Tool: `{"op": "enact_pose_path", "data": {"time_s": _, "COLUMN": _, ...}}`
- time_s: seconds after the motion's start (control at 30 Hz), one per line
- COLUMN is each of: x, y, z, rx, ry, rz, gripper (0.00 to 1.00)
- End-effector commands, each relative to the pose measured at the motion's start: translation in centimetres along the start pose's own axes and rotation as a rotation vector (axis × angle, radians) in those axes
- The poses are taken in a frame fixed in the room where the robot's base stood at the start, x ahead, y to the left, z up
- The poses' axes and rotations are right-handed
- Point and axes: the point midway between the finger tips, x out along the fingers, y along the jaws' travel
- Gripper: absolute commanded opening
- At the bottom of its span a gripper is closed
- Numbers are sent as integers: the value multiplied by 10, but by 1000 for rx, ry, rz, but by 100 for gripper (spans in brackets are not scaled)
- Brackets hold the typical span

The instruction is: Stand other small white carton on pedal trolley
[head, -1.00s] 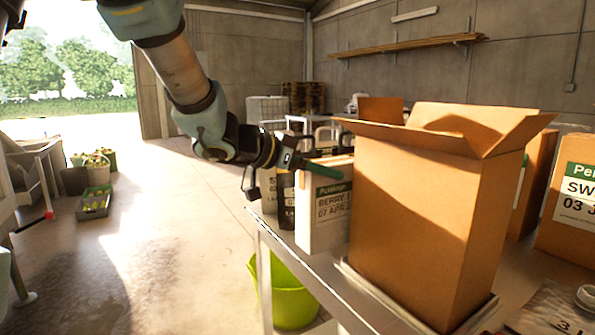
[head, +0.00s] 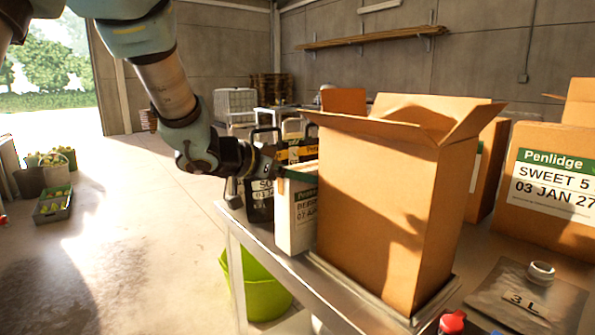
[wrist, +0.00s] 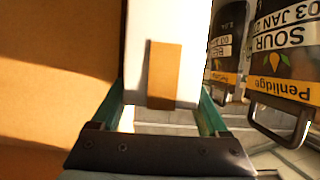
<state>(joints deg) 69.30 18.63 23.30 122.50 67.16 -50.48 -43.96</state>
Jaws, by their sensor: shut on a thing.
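A small white carton (head: 296,222) with a green band and a Berry label stands upright at the left edge of a metal table, left of a big open brown box. My gripper (head: 285,172) reaches in from the left and is shut on the upper part of this carton. In the wrist view the white carton (wrist: 158,28), with a brown patch on it, is between the two green fingers of my gripper (wrist: 160,103). Its base is partly hidden; I cannot tell whether it touches the table. I cannot make out the pedal trolley for sure.
The big open brown box (head: 375,205) is close on the right. Dark Penlidge containers with handles (head: 262,195) stand just behind. The metal table (head: 262,262) has a green bucket (head: 255,288) below its edge. More brown boxes (head: 550,190) stand right.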

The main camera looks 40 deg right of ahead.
Motion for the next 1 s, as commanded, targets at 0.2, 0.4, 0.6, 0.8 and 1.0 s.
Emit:
{"op": "enact_pose_path", "data": {"time_s": 0.2, "x": 1, "y": 0, "z": 0, "rx": 1, "ry": 5, "rz": 0, "gripper": 0}}
{"op": "enact_pose_path", "data": {"time_s": 0.4, "x": 3, "y": 0, "z": 5, "rx": 1, "ry": 6, "rz": 0, "gripper": 0}}
{"op": "enact_pose_path", "data": {"time_s": 0.6, "x": 3, "y": 0, "z": 7, "rx": 0, "ry": 0, "rz": 1, "gripper": 90}}
{"op": "enact_pose_path", "data": {"time_s": 0.8, "x": 2, "y": 0, "z": 5, "rx": 1, "ry": 0, "rz": 1, "gripper": 90}}
{"op": "enact_pose_path", "data": {"time_s": 1.0, "x": -17, "y": -1, "z": -1, "rx": -1, "ry": 2, "rz": -3, "gripper": 90}}
